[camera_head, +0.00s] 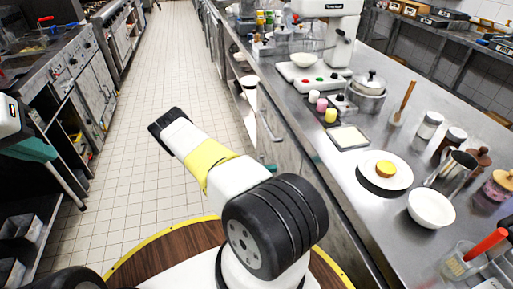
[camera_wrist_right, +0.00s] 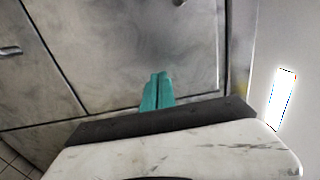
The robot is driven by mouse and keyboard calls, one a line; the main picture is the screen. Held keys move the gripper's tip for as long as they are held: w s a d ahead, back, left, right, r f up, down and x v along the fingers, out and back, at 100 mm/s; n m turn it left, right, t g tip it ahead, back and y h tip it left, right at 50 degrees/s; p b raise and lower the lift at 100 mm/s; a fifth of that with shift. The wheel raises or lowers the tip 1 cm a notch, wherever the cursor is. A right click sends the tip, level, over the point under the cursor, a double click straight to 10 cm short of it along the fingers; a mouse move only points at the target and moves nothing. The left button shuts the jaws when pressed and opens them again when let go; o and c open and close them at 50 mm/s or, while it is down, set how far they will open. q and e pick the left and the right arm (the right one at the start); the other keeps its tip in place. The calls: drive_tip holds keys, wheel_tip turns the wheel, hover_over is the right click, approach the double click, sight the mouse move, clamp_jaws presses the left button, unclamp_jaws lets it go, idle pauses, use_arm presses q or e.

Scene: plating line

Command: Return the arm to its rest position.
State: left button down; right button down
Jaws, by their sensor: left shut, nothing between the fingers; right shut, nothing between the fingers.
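In the head view my left gripper (camera_head: 36,150) is at the left edge, its teal fingers shut and empty beside the left-hand kitchen units. My right gripper is small and mostly hidden in the head view; a bit of its teal fingers (camera_head: 269,167) shows by the front of the right counter. In the right wrist view its two teal fingers (camera_wrist_right: 157,91) are together with nothing between them, in front of grey metal door panels (camera_wrist_right: 120,60). A white arm of mine (camera_head: 230,180), with black joints and a yellow band, crosses the middle of the head view.
The steel counter (camera_head: 345,200) on the right bears a white plate (camera_head: 370,172) with a yellow item, a white bowl (camera_head: 431,209), jars and a stand mixer (camera_head: 335,30). Ovens and cabinets (camera_head: 90,90) line the left. The tiled aisle (camera_head: 165,50) between is clear.

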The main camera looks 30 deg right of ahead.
drive_tip(key=v, duration=0.8)
drive_tip(key=shift+s, duration=0.2)
drive_tip(key=s+a+r+m+y, duration=0.1)
drive_tip(key=a+r+m+y, duration=0.25)
drive_tip(key=r+m, duration=0.4)
drive_tip(key=a+r+m+y, duration=0.2)
drive_tip(key=r+m+y, duration=0.3)
drive_tip(key=r, duration=0.6)
drive_tip(key=s+a+r+m+y, duration=0.1)
drive_tip(key=a+r+m+y, duration=0.25)
drive_tip(key=r+m, duration=0.4)
drive_tip(key=s+a+r+m+t+y, duration=0.3)
drive_tip(key=s+a+r+m+t, duration=0.2)
drive_tip(key=r, duration=0.5)
drive_tip(key=s+a+r+m+t+y, duration=0.4)
drive_tip(key=s+r+m, duration=0.3)
drive_tip(key=s+r, duration=0.3)
drive_tip(key=shift+a+r+m+t+y, duration=0.3)
drive_tip(key=shift+a+r+t, duration=0.3)
drive_tip(key=shift+t, duration=0.2)
drive_tip(key=shift+s+d, duration=0.15)
drive_tip(key=shift+s, duration=0.05)
